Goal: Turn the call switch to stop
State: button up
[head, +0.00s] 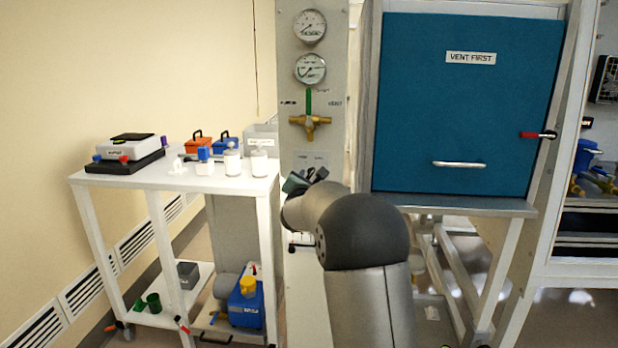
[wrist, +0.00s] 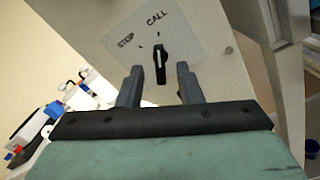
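The call switch (wrist: 160,62) is a black knob with a white line, on a pale plate (wrist: 185,40) marked STOP at left and CALL at right. My gripper (wrist: 160,86) is open, with one finger on each side of the knob's lower end. I cannot tell whether either finger touches it. In the head view my gripper (head: 305,180) is at the lower part of the grey panel (head: 290,100), and my arm hides most of the switch there.
Above the switch, the panel carries a brass valve with a green lever (head: 309,115) and two gauges (head: 311,70). A white cart (head: 180,178) with bottles and boxes stands at left. A blue door (head: 460,110) marked VENT FIRST is close at right.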

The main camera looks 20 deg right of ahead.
jog(key=shift+x, duration=0.75)
grip_shut()
jog(key=shift+n, duration=0.3)
jog(key=shift+f+n+b, duration=0.1)
jog(key=shift+n+b, duration=0.35)
jog(key=shift+n, duration=0.05)
jog(key=shift+n+b, duration=0.5)
jog(key=shift+n, duration=1.6)
